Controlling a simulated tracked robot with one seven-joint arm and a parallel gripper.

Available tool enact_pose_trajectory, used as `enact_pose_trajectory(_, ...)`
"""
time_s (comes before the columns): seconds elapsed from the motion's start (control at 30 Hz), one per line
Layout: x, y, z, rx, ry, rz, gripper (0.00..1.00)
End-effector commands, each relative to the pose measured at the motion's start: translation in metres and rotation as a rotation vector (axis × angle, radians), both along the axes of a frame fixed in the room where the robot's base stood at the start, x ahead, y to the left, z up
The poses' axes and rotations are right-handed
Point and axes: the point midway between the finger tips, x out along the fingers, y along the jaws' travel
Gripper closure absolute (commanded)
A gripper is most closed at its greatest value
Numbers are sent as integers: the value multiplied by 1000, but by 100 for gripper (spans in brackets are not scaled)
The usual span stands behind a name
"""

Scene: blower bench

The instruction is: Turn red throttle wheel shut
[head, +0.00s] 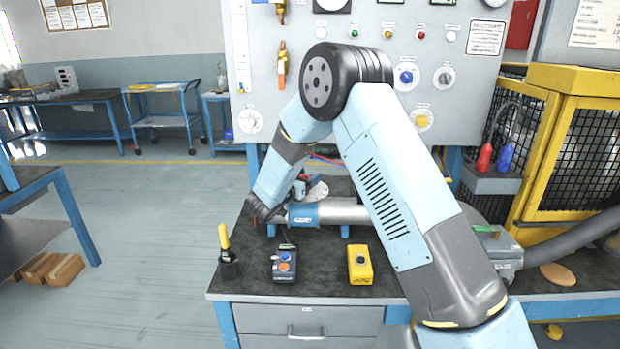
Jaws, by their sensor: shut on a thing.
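My gripper (262,214) is at the left end of the blower pipe on the bench, low over the bench top. It is dark and small in the head view, with its fingers partly hidden by my own wrist. It is shut on what appears to be the red throttle wheel (254,221), of which only a sliver of red shows. The wheel's angle cannot be told. The blower pipe (342,212) is silver with a blue collar (304,214) and lies across the bench, its right part hidden behind my arm.
On the bench front stand a black holder with a yellow-handled tool (228,262), a grey control box (285,264) with orange and blue buttons, and a yellow box (360,264). A panel (262,75) with gauges stands behind. A yellow cage (570,140) is right.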

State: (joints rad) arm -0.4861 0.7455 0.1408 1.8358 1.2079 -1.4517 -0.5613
Motion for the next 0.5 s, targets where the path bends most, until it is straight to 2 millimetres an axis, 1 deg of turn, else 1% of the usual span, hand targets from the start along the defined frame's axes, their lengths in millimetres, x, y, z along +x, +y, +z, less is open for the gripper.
enact_pose_trajectory(0.17, 2, -1, 2, 0, -5, 0, 67)
enact_pose_trajectory(0.2, 2, -1, 2, 0, -5, 0, 33)
enact_pose_trajectory(0.37, 1, 0, 1, 0, -3, 1, 18)
enact_pose_trajectory(0.4, 1, 0, 1, 0, -3, 1, 16)
enact_pose_trajectory(0.5, 1, 0, 1, 0, -1, 1, 16)
